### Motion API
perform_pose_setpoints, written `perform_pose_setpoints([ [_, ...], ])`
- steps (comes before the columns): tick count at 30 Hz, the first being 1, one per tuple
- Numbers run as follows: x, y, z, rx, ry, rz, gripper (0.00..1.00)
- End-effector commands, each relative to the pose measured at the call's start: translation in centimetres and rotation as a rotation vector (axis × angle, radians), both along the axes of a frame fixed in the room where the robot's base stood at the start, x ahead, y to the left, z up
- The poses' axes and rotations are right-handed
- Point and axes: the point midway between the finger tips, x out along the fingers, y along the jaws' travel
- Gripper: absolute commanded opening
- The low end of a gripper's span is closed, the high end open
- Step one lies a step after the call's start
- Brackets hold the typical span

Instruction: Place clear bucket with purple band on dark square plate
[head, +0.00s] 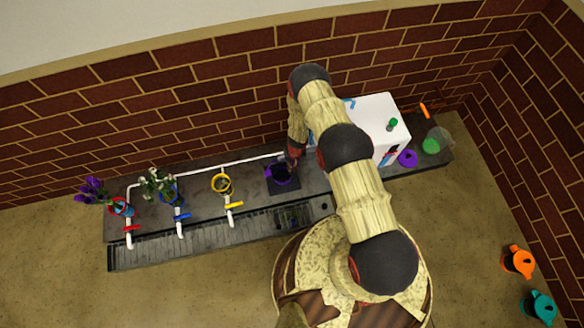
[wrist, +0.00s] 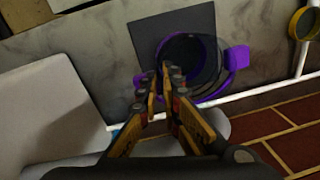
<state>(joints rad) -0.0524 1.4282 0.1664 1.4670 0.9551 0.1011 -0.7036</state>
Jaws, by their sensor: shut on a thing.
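The clear bucket with the purple band (head: 281,177) is over the dark square plate (head: 291,190) on the counter. In the wrist view the bucket (wrist: 188,50) looks dark inside, with a purple tab on its right side. It covers much of the plate (wrist: 148,34), whose far and left parts show bare. My gripper (head: 293,160) reaches down at the bucket's wall side. In the wrist view my gripper (wrist: 165,72) is shut on the bucket's near rim. I cannot tell whether the bucket's base touches the plate.
A white box (head: 380,120) stands right of the bucket, close to my arm. A purple ring (head: 408,158) lies beyond it. To the left, a white pipe (head: 195,169) with taps runs past a yellow-rimmed bucket (head: 222,183) and flower buckets. The brick wall is close behind.

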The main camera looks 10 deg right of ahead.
Motion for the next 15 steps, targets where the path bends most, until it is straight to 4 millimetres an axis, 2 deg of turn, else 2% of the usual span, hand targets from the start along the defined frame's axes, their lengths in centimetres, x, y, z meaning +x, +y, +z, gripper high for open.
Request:
perform_pose_setpoints([
  [8,0.00,0.01,-0.07,0.000,0.000,0.000,0.00],
  [9,-0.04,0.00,-0.09,0.000,0.001,0.001,0.07],
  [15,-0.05,0.00,-0.09,0.000,0.001,0.000,0.19],
])
